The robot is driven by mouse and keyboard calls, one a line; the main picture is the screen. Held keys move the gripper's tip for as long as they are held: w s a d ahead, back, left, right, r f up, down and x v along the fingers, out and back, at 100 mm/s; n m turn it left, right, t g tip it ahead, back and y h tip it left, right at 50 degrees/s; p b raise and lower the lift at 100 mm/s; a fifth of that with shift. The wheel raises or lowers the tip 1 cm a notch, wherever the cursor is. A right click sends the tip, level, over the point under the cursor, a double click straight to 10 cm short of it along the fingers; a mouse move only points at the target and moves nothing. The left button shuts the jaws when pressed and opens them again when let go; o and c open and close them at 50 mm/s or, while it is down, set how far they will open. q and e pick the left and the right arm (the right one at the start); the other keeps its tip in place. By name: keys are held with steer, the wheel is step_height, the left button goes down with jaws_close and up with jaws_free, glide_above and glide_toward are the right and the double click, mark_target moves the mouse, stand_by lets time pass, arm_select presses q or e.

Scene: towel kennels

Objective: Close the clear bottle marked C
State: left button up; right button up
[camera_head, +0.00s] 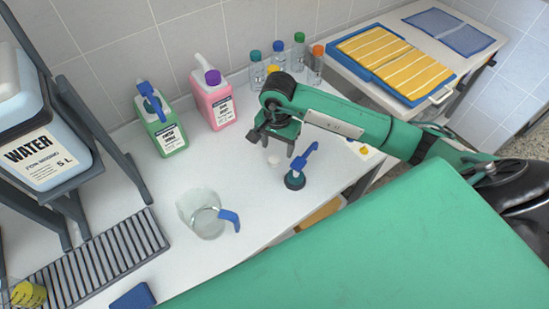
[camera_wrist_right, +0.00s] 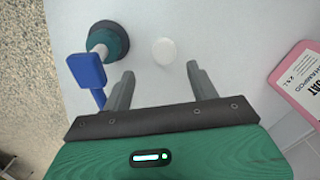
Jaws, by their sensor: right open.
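Several small clear bottles (camera_head: 257,72) stand at the back of the table against the wall, with caps of different colours. The letters on their labels are too small to read, so I cannot tell which is marked C. My right gripper (camera_head: 278,149) is open and empty, pointing down above the table, in front of these bottles. A small white round piece (camera_head: 274,160) lies on the table below it. In the right wrist view this white piece (camera_wrist_right: 163,50) shows beyond the gap between the open fingers (camera_wrist_right: 160,72). My left gripper is out of view.
A dark-based piece with a blue lever (camera_head: 295,180) stands close beside the right gripper. A pink jug (camera_head: 214,105), a green pump bottle (camera_head: 172,137) and a clear pitcher (camera_head: 207,222) stand to the left. A slatted drain (camera_head: 100,257) lies near the water container (camera_head: 42,160).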

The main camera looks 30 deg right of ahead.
mark_target(274, 159)
steer(key=shift+f, duration=0.25)
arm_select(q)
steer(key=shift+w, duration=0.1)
arm_select(e)
steer(key=shift+a+f+p, duration=0.15)
steer(key=shift+f+p, duration=0.15)
steer(key=shift+f, duration=0.1)
steer(key=f, duration=0.2)
steer(key=f+p, duration=0.1)
steer(key=shift+w+a+f, duration=0.15)
steer(key=shift+a+f, duration=0.1)
steer(key=shift+f, duration=0.4)
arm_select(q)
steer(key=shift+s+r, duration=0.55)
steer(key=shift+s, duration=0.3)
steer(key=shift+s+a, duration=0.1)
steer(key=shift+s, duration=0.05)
arm_select(e)
steer(key=c, duration=1.1)
